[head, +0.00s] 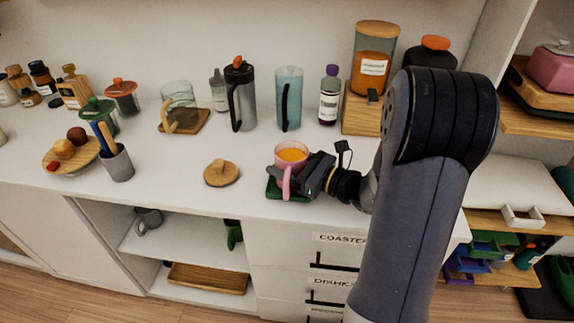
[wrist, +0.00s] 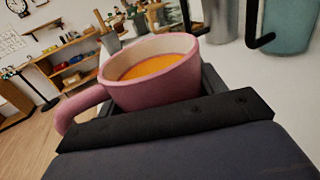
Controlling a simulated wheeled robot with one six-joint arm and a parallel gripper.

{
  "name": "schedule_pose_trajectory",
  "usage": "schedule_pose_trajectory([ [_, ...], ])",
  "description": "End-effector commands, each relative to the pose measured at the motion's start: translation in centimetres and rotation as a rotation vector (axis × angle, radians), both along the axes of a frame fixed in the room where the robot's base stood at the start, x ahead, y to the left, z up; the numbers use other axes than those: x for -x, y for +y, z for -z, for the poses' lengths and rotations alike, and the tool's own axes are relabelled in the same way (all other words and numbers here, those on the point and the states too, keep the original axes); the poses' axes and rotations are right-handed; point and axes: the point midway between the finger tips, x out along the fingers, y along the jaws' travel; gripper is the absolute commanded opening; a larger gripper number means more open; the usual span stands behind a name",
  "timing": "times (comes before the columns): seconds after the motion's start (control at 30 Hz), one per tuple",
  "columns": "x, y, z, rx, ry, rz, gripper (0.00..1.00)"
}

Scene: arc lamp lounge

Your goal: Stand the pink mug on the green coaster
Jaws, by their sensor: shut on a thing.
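The pink mug (head: 287,160) holds an orange drink and is upright at the front of the white counter. My gripper (head: 309,172) comes from the right and is shut on the mug. In the wrist view the mug (wrist: 155,75) sits between the jaws of my gripper (wrist: 165,115), its handle to the left. The green coaster (head: 273,189) shows under and around the mug's base in the head view. The mug is over the coaster, but the handle and gripper hide whether its base touches it.
A round wooden coaster (head: 221,173) lies left of the mug on the counter (head: 180,205). Behind stand a grey pitcher (head: 241,100), a blue pitcher (head: 288,98) and a purple-capped bottle (head: 329,97). A jar (head: 374,60) stands on a wooden box at the back right. The counter's front edge is close.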

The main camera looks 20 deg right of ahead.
Motion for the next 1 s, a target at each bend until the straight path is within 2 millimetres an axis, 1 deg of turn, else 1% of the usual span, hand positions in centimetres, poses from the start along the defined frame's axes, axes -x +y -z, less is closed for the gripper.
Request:
schedule_pose_trajectory([
  [0.03,-0.02,-0.01,0.34,-0.001,-0.003,0.0,0.24],
  [0.27,-0.02,-0.01,0.26,0.0,-0.006,0.0,0.24],
  [0.4,-0.02,-0.01,0.74,0.0,-0.004,0.0,0.24],
  [0.43,0.0,-0.01,0.67,0.001,-0.002,0.0,0.68],
  [0.67,0.0,0.0,0.64,0.001,-0.002,0.0,0.87],
  [0.87,0.0,0.0,0.63,0.001,-0.002,0.0,0.87],
  [1.0,0.0,0.0,0.14,0.001,-0.002,0.0,0.87],
])
